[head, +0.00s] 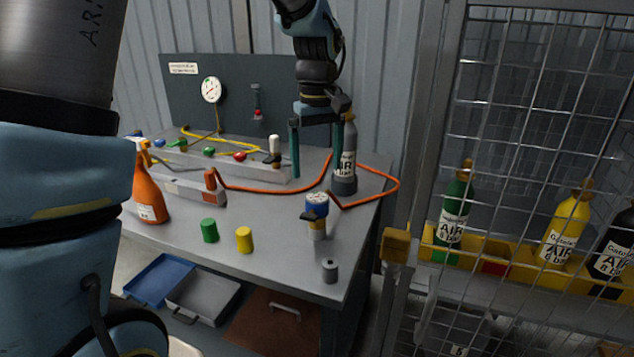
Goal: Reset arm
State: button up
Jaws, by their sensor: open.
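My gripper (316,170) hangs fingers down over the back right of the grey bench (280,270). Its two teal fingers are spread apart, and I see nothing held between them. A grey cylinder labelled AIR (349,150) stands upright in a dark base just right of the fingers. The right finger overlaps its left edge in the picture; I cannot tell whether they touch. My arm comes down to the gripper from the top of the view.
An orange hose (270,191) loops across the bench. An orange spray bottle (146,190), green cap (209,230), yellow cap (244,240), blue-topped valve (317,212) and grey weight (329,271) stand on it. A gauge panel (235,95) backs it. A mesh cage (530,110) stands right.

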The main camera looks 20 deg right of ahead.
jog(key=shift+a+r, duration=0.15)
jog(key=shift+r, duration=0.4)
jog(key=s+a+f, duration=0.1)
jog(key=a+f, duration=0.1)
jog(key=a, duration=0.8)
jog(key=s+a+f+m+t, duration=0.1)
jog(key=a+f, duration=0.1)
jog(key=a, duration=0.8)
jog(key=s+a+f, duration=0.2)
jog(key=a, duration=0.8)
jog(key=shift+f+m+t, duration=0.3)
jog(key=shift+f, duration=0.05)
